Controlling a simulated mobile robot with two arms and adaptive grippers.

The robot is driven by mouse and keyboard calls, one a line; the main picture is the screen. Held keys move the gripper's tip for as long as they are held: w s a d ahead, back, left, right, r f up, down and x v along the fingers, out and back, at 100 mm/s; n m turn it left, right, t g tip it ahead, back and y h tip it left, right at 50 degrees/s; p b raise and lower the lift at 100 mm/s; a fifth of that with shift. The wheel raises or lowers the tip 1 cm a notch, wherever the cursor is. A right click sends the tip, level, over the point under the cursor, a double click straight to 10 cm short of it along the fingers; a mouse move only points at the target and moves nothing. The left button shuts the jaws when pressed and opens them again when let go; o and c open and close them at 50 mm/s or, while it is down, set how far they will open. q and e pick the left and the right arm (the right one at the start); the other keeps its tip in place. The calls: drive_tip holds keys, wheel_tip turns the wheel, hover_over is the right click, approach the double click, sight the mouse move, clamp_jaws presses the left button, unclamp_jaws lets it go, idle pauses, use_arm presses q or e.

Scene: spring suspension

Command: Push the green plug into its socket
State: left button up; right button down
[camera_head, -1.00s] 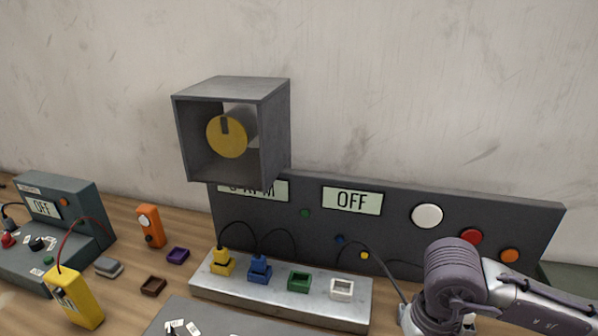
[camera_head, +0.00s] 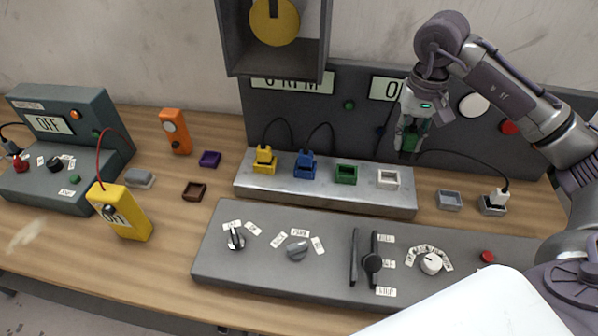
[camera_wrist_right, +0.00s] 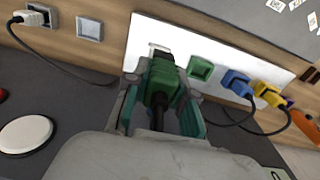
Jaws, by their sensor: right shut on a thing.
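My right gripper (camera_head: 411,142) is shut on the green plug (camera_head: 409,140), above and behind the white socket in the head view. In the right wrist view the green plug (camera_wrist_right: 161,80) sits between the two fingers, with its dark cable running back toward the wrist. The green socket (camera_head: 346,174) is an empty square frame on the pale metal strip (camera_head: 270,188), between the blue plug and the white socket. In the right wrist view the green socket (camera_wrist_right: 200,68) lies just right of the plug, apart from it. My left gripper is not in view.
A yellow plug (camera_head: 264,157) and a blue plug (camera_head: 305,163) stand in the strip. The white socket (camera_head: 388,179) is empty. A white plug (camera_head: 495,198) stands in a separate socket at right. A dark upright panel (camera_head: 362,133) rises behind; a knob console (camera_head: 330,230) lies in front.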

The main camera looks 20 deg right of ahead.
drive_tip(key=w+a+f+p, duration=0.2)
drive_tip(key=w+f, duration=0.1)
drive_tip(key=w+a+f+p, duration=0.2)
drive_tip(key=w+f, duration=0.1)
drive_tip(key=f, duration=0.1)
drive_tip(key=w+a+f+p, duration=0.2)
drive_tip(key=a+f, duration=0.1)
drive_tip(key=shift+w+f+p, duration=0.25)
drive_tip(key=shift+w+p, duration=0.15)
drive_tip(key=shift+f+b, duration=0.6)
drive_tip(key=c, duration=1)
unclamp_jaws()
drive_tip(key=shift+r, duration=0.1)
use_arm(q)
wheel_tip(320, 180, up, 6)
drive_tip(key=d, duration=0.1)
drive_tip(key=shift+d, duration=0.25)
use_arm(e)
drive_tip(key=shift+a, duration=0.1)
